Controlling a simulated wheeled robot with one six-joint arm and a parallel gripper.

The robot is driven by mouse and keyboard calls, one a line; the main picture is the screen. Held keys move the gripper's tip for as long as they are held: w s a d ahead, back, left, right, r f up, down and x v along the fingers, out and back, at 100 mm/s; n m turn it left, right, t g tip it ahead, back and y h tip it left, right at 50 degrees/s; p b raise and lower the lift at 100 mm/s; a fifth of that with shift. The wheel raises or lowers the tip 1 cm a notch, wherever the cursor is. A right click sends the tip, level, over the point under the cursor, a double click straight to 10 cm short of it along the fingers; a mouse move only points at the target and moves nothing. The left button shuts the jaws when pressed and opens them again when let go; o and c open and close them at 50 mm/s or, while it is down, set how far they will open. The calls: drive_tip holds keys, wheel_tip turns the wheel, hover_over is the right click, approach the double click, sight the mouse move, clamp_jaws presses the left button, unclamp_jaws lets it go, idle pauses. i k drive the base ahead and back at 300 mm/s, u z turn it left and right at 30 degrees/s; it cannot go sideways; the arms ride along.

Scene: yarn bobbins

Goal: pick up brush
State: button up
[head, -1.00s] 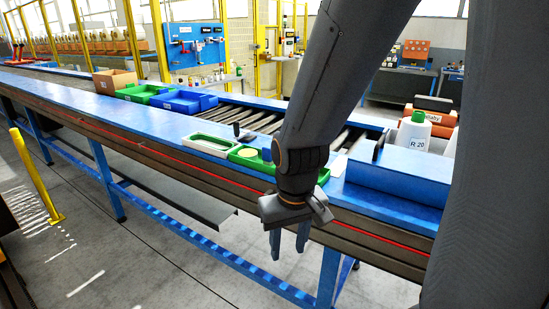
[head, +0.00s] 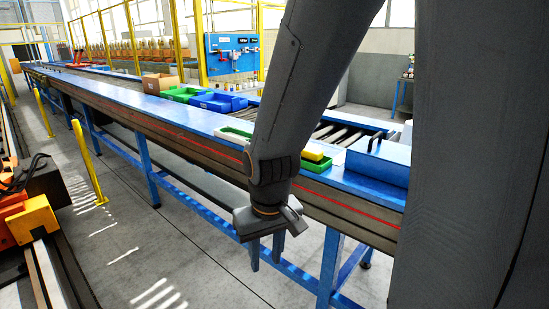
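My gripper (head: 266,254) hangs pointing down in front of the near side of the blue conveyor table (head: 190,117). I cannot make out a brush in the head view. My arm hides part of the table top, including part of a white tray (head: 234,132) and the area beside it. A green tray (head: 318,165) with a yellow item (head: 313,153) shows just right of my arm.
A blue box with a dark handle (head: 380,162) stands on the table at right. Blue bins (head: 218,102), a green bin (head: 184,94) and a cardboard box (head: 160,82) stand farther back. A yellow post (head: 88,160) and orange equipment (head: 32,222) are at left. The floor between is clear.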

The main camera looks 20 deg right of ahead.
sight(310, 154)
drive_tip(key=u, duration=0.35)
drive_tip(key=i, duration=0.65)
drive_tip(key=z, duration=1.2)
